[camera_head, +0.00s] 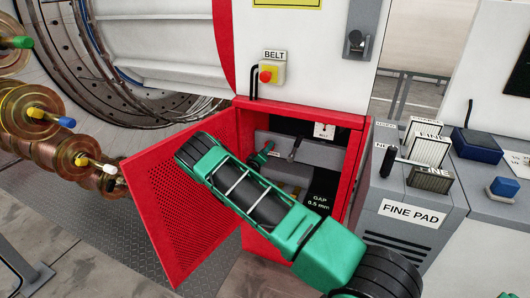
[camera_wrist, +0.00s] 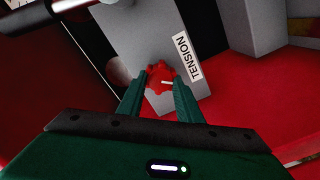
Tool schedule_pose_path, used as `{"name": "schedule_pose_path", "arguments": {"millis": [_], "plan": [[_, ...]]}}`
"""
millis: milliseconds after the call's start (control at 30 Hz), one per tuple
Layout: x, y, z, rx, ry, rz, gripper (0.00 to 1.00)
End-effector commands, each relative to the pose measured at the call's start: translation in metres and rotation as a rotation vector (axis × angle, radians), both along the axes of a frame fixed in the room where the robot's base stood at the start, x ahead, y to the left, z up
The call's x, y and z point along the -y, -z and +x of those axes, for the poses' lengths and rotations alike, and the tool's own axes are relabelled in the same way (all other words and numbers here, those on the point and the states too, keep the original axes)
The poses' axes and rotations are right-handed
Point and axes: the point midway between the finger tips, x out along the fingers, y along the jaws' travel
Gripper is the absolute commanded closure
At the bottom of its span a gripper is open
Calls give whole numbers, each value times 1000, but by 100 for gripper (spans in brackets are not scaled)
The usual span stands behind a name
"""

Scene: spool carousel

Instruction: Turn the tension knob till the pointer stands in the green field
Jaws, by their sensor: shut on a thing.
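The red tension knob (camera_wrist: 158,74) shows in the wrist view on a grey block, beside a white label reading TENSION (camera_wrist: 187,56). My gripper (camera_wrist: 160,90) has one green finger on each side of the knob and is shut on it. A small white mark shows on the knob's face; I cannot tell whether it is the pointer. No green field can be made out in either view.
The perforated red door (camera_head: 170,215) stands open to the left of the cabinet. A BELT button box (camera_head: 271,74) is on the wall above. Copper spools (camera_head: 65,160) are at the left. A grey FINE PAD unit (camera_head: 412,212) stands close on the right.

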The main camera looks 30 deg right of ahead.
Motion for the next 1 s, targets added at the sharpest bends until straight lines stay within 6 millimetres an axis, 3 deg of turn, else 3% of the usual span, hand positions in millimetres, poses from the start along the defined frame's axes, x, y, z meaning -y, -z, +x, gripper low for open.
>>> {"name": "schedule_pose_path", "arguments": {"millis": [267,300,367,733,1000], "plan": [[4,5,-3,-9,8,5,90],[3,5,-3,-9,7,4,58],[3,5,-3,-9,6,3,49],[-4,2,-4,-5,1,2,49],[-38,3,-30,-7,1,1,49]]}}
